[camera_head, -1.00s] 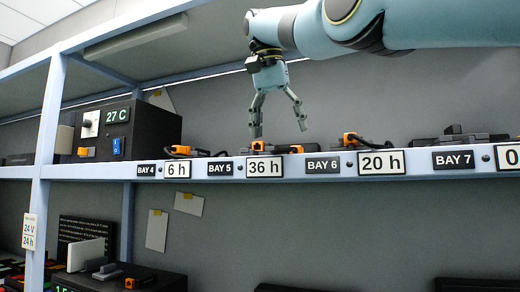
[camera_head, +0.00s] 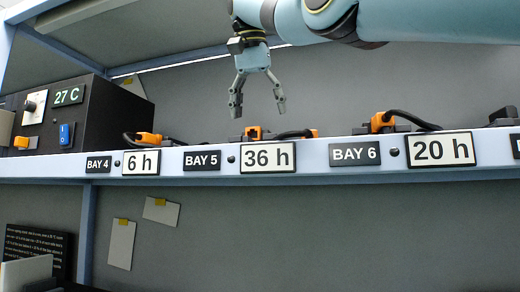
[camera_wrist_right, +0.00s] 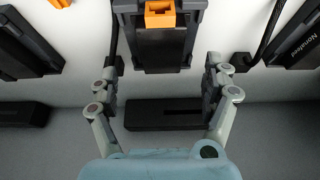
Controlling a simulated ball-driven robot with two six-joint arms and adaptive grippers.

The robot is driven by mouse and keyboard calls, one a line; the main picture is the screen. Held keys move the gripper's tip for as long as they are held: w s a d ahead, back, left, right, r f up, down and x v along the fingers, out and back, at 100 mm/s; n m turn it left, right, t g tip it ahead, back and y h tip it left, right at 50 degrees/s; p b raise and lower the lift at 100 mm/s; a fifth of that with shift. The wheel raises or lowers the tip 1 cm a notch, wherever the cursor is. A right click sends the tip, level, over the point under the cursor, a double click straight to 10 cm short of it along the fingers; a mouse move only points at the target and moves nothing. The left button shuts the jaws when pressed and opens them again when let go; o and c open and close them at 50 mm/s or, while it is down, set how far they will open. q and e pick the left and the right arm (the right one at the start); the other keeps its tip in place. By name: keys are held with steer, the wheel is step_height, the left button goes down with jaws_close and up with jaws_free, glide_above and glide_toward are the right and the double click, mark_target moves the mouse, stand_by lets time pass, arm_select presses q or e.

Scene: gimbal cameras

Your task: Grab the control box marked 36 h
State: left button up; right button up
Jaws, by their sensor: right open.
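The "36 h" label (camera_head: 268,157) is on the shelf's front edge, right of the "BAY 5" plate. Behind it an orange connector (camera_head: 254,132) and a low dark part show just above the edge; the rest of the box is hidden there. My right gripper (camera_head: 258,108) is open and empty, pointing down above this bay. In the right wrist view a dark box (camera_wrist_right: 160,50) with an orange connector (camera_wrist_right: 160,14) lies between and beyond the open fingers (camera_wrist_right: 162,80), apparently untouched. No marking on it is readable there. My left gripper is not in view.
Neighbouring bays carry the "6 h" label (camera_head: 141,162) and the "20 h" label (camera_head: 442,149), with orange connectors and black cables behind them. A large black unit reading 27 C (camera_head: 100,115) stands at the left. A grey back wall (camera_head: 190,85) rises behind the shelf.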

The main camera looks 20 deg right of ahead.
mark_target(260, 132)
steer(key=b+x, duration=0.2)
steer(key=x, duration=0.3)
steer(key=shift+w+f, duration=0.1)
steer(key=shift+f, duration=0.2)
steer(key=shift+w, duration=0.1)
steer(key=shift+c, duration=0.3)
steer(key=c, duration=0.5)
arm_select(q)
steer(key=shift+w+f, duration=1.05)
arm_select(e)
steer(key=c, duration=0.8)
